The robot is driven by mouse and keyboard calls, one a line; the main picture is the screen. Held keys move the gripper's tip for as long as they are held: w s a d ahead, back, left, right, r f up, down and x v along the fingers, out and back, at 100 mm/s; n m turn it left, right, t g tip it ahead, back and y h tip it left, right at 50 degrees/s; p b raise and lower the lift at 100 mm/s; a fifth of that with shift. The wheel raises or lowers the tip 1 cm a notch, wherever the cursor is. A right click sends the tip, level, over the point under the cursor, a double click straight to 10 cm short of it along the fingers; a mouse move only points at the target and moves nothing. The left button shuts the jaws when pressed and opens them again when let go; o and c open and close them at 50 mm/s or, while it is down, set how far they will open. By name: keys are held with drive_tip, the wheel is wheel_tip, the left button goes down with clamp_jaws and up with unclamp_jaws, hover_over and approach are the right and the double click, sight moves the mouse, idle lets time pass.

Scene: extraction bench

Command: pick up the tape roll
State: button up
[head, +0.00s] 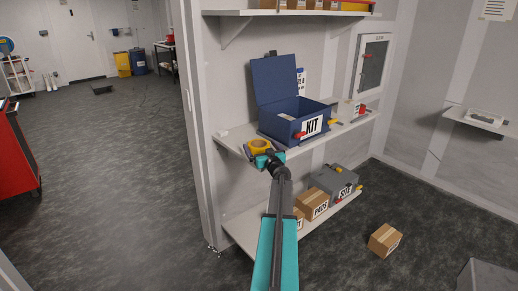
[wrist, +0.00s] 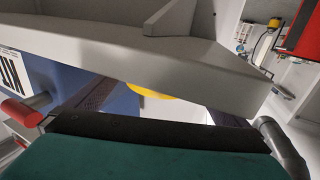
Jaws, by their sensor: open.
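The yellow tape roll (head: 259,150) lies at the front left of the middle shelf, left of the blue KIT box. My gripper (head: 266,161), teal and dark, is just in front of the shelf edge beside the roll. In the wrist view, a sliver of the yellow roll (wrist: 153,93) shows between my two dark fingers (wrist: 165,98). The grey shelf edge hides most of the roll there. The fingers are apart with nothing held. I cannot tell whether they touch the roll or the shelf.
Cartons (head: 313,204) and a grey SITE case (head: 338,180) sit below.

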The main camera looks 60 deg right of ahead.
drive_tip(key=shift+x, duration=1.15)
drive_tip(key=c, duration=1.2)
drive_tip(key=shift+o, duration=0.2)
drive_tip(key=shift+r, duration=0.1)
drive_tip(key=shift+r, duration=0.45)
drive_tip(key=r, duration=0.2)
drive_tip(key=shift+s+r, duration=0.2)
drive_tip(key=shift+r, duration=0.15)
drive_tip(key=s+a+r, duration=0.1)
drive_tip(key=s+a, duration=0.3)
drive_tip(key=s, duration=1.1)
drive_tip(key=shift+r+b, duration=0.15)
drive_tip(key=shift+b, duration=0.25)
drive_tip(key=shift+a, duration=0.1)
